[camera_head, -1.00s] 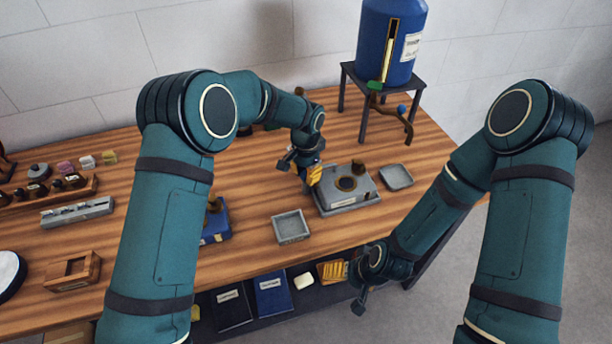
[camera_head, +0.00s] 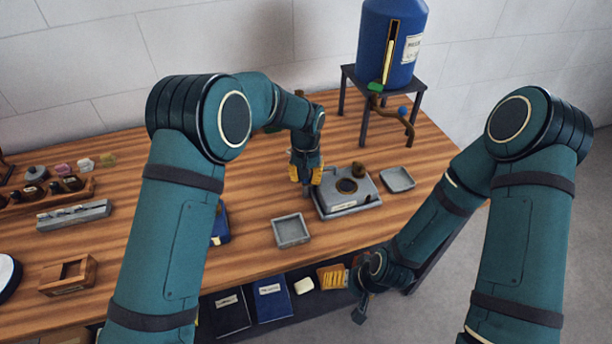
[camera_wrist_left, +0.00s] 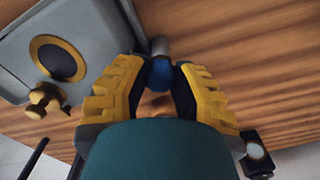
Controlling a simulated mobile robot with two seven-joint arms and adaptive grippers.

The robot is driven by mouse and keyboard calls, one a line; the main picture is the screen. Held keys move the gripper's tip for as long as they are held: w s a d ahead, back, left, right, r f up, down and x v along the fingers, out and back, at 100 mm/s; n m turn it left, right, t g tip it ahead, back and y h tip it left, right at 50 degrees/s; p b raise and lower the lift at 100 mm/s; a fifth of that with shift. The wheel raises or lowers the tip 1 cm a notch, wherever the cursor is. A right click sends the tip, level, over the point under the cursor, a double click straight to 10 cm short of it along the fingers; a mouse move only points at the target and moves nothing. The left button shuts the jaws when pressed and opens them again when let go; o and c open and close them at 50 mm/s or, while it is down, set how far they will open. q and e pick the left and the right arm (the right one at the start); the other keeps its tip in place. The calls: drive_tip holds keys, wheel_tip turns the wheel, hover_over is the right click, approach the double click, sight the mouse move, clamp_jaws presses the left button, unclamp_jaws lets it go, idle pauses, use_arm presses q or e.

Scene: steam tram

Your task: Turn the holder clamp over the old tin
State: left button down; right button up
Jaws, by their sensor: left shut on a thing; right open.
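My left gripper (camera_head: 306,183) is at the left edge of the grey box (camera_head: 345,205), above the bench, with its yellow fingers pointing down. In the left wrist view, its fingers (camera_wrist_left: 160,75) are closed around a small piece with a rounded blue end (camera_wrist_left: 160,73) and a grey end beyond. This may be the holder clamp; most of it is hidden. Two shallow grey trays stand near: one (camera_head: 291,243) in front, one (camera_head: 399,190) to the right. I cannot tell which is the old tin. My right gripper (camera_head: 362,305) is open and empty, off the bench's front edge.
The grey box has a brass-ringed round opening (camera_wrist_left: 59,58) and a brass knob (camera_wrist_left: 44,101). A blue tank (camera_head: 386,45) on a stand with a pipe is behind. A lower shelf holds books (camera_head: 270,305). Bare wood (camera_head: 258,185) lies left of my left gripper.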

idle(0.4)
use_arm(q)
drive_tip(key=c, duration=0.7)
unclamp_jaws()
drive_tip(key=shift+r, duration=0.1)
wheel_tip(320, 180, up, 12)
